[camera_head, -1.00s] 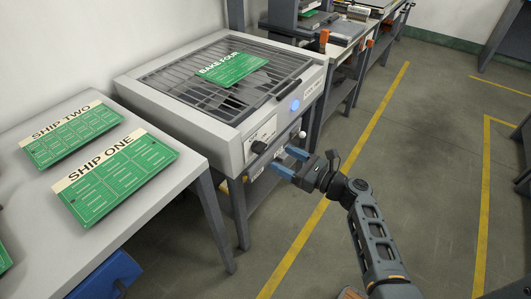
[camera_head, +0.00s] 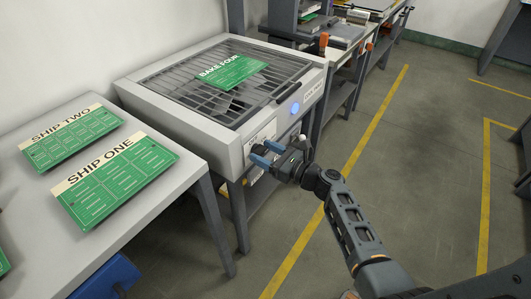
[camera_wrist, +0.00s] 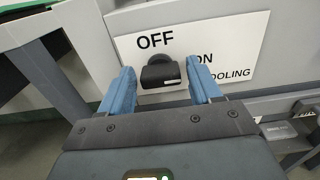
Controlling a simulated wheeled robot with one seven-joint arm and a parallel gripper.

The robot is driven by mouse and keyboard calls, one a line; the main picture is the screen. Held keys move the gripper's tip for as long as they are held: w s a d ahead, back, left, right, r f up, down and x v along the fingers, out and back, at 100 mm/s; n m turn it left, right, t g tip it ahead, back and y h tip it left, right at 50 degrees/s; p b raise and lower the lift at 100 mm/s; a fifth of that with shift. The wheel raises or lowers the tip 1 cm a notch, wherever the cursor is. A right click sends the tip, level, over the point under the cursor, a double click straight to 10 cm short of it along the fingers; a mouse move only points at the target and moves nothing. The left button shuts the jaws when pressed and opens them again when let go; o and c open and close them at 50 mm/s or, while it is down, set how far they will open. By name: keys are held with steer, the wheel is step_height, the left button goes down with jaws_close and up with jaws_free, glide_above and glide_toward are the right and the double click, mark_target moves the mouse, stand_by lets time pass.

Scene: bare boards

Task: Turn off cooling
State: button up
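The cooling knob (camera_wrist: 162,74) is black and sits on a white plate (camera_wrist: 235,35) marked OFF, ON and COOLING, on the front of the grey cooling unit (camera_head: 185,117). In the wrist view my gripper (camera_wrist: 162,84) is open, with one blue finger on each side of the knob and a gap showing at both. I cannot tell which mark the knob points to. In the head view my gripper (camera_head: 263,153) is at the unit's front and hides the knob. A round blue light (camera_head: 295,108) glows on the front.
A green BAKE FOUR board (camera_head: 232,72) lies on the unit's grille (camera_head: 180,88). A white-tipped lever (camera_head: 302,138) is right of my gripper. SHIP ONE (camera_head: 115,185) and SHIP TWO (camera_head: 70,138) boards lie on the left table (camera_head: 165,212). The floor at right is clear.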

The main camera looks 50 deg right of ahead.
steer(key=c, duration=0.8)
steer(key=shift+c, duration=0.2)
steer(key=shift+f+n+b, duration=0.1)
steer(key=shift+n+b, duration=0.3)
steer(key=n+b, duration=0.2)
steer(key=shift+a+f+n, duration=0.15)
steer(key=shift+n, duration=0.25)
steer(key=shift+f+n+b, duration=0.1)
steer(key=shift+n+b, duration=6.55)
steer(key=shift+n, duration=0.55)
